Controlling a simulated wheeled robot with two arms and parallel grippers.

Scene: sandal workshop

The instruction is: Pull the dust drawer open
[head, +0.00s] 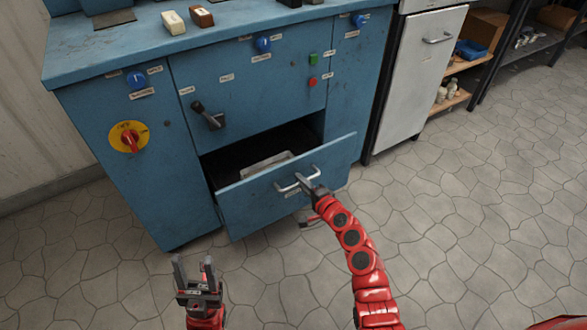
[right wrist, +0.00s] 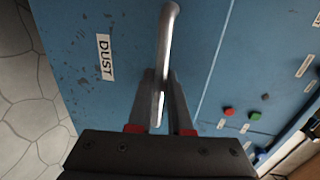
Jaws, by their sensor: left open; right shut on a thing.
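The dust drawer (head: 250,203) is a blue drawer low in the blue machine (head: 189,197). It is pulled partly out, and its dark inside shows with a pale flat thing (head: 266,164) in it. Its silvery bar handle (head: 287,187) is on the front panel. My right gripper (head: 310,181) is shut on the handle. In the right wrist view both fingers (right wrist: 161,103) lie on either side of the handle (right wrist: 167,35), beside a label (right wrist: 105,57) reading DUST. My left gripper (head: 193,262) is open and empty, in front of the machine at lower left.
A red-and-yellow rotary switch (head: 130,137) and a black lever (head: 209,116) stick out of the machine front. A white cabinet (head: 415,75) and shelves (head: 470,72) stand to the right. The tiled floor (head: 470,220) in front is clear.

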